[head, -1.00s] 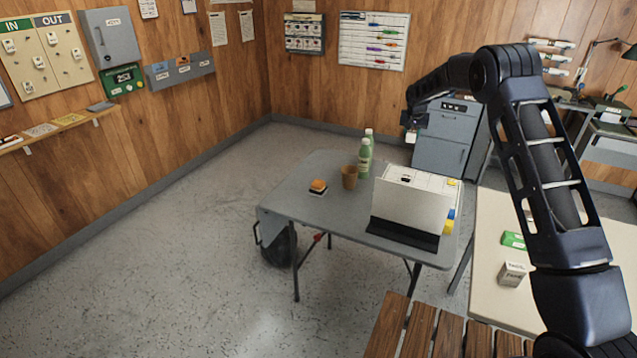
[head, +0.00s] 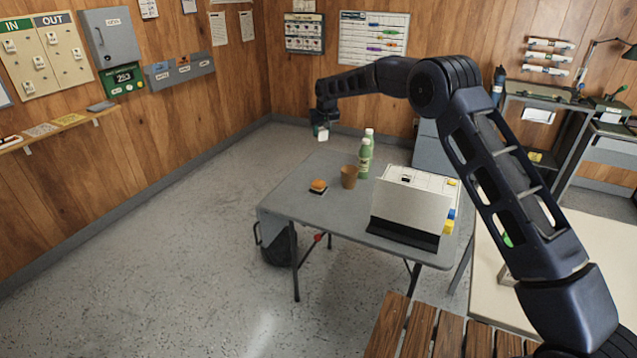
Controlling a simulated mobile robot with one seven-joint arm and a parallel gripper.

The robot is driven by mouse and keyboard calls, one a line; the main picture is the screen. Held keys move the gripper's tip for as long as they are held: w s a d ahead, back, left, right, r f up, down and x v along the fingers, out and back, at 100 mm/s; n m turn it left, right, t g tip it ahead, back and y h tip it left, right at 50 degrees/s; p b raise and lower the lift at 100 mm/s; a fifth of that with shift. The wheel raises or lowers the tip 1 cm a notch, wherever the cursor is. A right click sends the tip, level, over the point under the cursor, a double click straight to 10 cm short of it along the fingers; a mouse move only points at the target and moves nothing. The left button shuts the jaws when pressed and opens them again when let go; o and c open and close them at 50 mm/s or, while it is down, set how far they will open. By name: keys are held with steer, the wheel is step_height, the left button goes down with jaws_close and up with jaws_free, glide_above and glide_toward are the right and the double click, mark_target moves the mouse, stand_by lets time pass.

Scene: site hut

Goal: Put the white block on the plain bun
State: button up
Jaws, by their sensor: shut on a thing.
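My gripper (head: 322,122) is in the head view, raised above the far left part of the grey folding table. It is shut on the white block (head: 322,134), which shows below the fingers, clear of the tabletop. The plain bun (head: 318,184) is small and orange-brown. It sits on a dark flat base on the left part of the table (head: 300,207). My gripper is above and beyond the bun in the picture, apart from it. The fingertips are small and dark here, and part of the block is hidden by them.
A brown cup (head: 348,177) stands just right of the bun, with green bottles (head: 365,158) behind it. A white and black box-like stand (head: 411,210) fills the table's right side. The table's front left is clear.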

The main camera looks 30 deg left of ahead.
steer(key=shift+s+a, duration=0.35)
steer(key=shift+s, duration=0.05)
steer(key=shift+s+a+f, duration=0.1)
steer(key=shift+f, duration=0.3)
step_height(320, 180, down, 19)
steer(key=shift+f, duration=0.1)
steer(key=shift+f, duration=0.1)
steer(key=o, duration=1)
steer(key=v, duration=1.2)
